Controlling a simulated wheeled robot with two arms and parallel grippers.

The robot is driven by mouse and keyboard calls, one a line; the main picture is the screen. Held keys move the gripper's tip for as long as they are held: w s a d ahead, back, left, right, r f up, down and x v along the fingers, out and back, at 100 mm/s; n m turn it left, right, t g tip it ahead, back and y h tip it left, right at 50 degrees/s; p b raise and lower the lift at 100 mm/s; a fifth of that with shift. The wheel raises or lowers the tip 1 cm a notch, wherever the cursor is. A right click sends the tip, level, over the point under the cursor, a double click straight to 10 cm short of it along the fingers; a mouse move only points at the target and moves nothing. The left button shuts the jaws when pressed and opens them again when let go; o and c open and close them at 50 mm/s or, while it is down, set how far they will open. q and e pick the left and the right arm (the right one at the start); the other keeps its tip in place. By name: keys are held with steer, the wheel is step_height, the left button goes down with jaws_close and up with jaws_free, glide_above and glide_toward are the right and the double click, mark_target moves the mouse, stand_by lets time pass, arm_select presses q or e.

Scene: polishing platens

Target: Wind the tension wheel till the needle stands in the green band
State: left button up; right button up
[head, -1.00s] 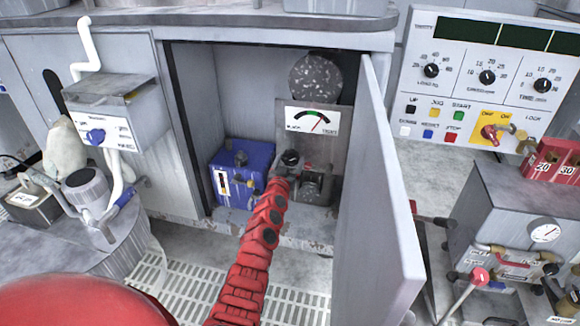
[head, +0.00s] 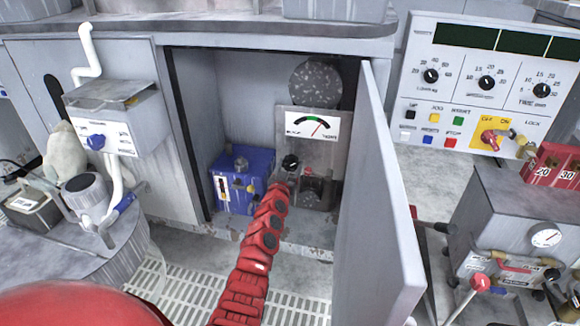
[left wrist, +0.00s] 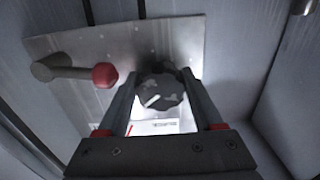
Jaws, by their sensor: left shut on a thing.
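The tension wheel, a dark knob with a white mark (left wrist: 160,93), sits on a metal plate inside the open cabinet. My left gripper (head: 289,172) reaches into the cabinet; its two fingers stand on either side of the wheel in the left wrist view and are shut on it. The gauge (head: 312,125) above has a white face, a black arc with a green band near the top, and a red needle. The needle leans right, towards the tight end, and seems to stand right of the green band. My right gripper is not in view.
The grey cabinet door (head: 377,200) stands open on the right of my arm. A blue box (head: 238,178) sits left of it inside. A lever with a red knob (left wrist: 104,75) is beside the wheel. A control panel (head: 485,85) is at the upper right.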

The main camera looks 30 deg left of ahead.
arm_select(q)
steer(key=n, duration=0.3)
steer(key=shift+n, duration=0.3)
steer(key=shift+d+r+n, duration=0.1)
steer(key=shift+n, duration=1.9)
steer(key=o, duration=1.1)
